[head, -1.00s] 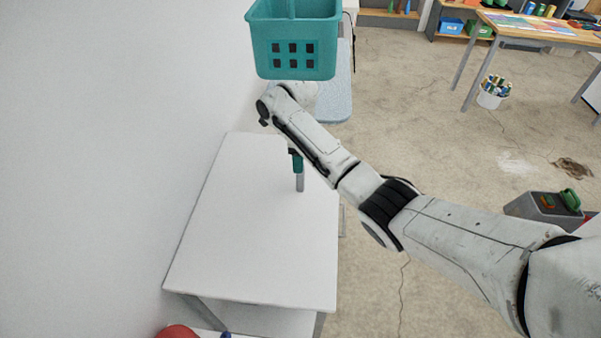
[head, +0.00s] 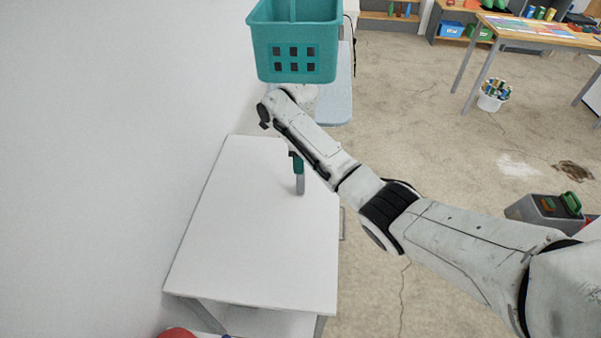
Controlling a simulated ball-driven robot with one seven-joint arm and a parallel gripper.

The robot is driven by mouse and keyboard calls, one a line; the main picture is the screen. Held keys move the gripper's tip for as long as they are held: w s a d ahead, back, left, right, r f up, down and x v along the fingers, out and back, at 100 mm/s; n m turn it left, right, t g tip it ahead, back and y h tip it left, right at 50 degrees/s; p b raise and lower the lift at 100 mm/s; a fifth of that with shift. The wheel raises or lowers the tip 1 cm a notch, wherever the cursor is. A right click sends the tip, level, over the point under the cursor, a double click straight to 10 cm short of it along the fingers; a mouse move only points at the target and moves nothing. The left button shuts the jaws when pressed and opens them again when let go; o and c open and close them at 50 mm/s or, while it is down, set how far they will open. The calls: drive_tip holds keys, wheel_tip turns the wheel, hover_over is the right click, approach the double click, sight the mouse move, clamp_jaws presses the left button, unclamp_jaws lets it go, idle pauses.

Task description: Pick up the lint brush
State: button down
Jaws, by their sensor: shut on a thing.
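The lint brush (head: 299,178) shows in the head view just below my forearm, above the far part of the white table. It has a teal upper part and a grey lower end and looks roughly upright. My gripper (head: 293,154) is mostly hidden behind my arm, with only a small dark part showing at the top of the brush. It is shut on the lint brush. I cannot tell whether the brush's lower end touches the white table (head: 245,240) or hangs above it.
A teal basket (head: 295,55) stands beyond my wrist, near a light blue surface (head: 338,100). A white wall is at the left. A red round thing (head: 176,333) is at the bottom edge. A grey bin (head: 545,209) stands on the floor at right. The near tabletop is clear.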

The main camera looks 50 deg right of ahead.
drive_tip(key=shift+r, duration=0.1)
drive_tip(key=shift+r, duration=0.6)
wheel_tip(320, 180, up, 2)
drive_tip(key=shift+r+b, duration=0.15)
drive_tip(key=shift+b, duration=0.35)
drive_tip(key=s+d+p, duration=0.2)
drive_tip(key=s+d, duration=0.9)
drive_tip(key=s, duration=0.3)
drive_tip(key=shift+s, duration=0.1)
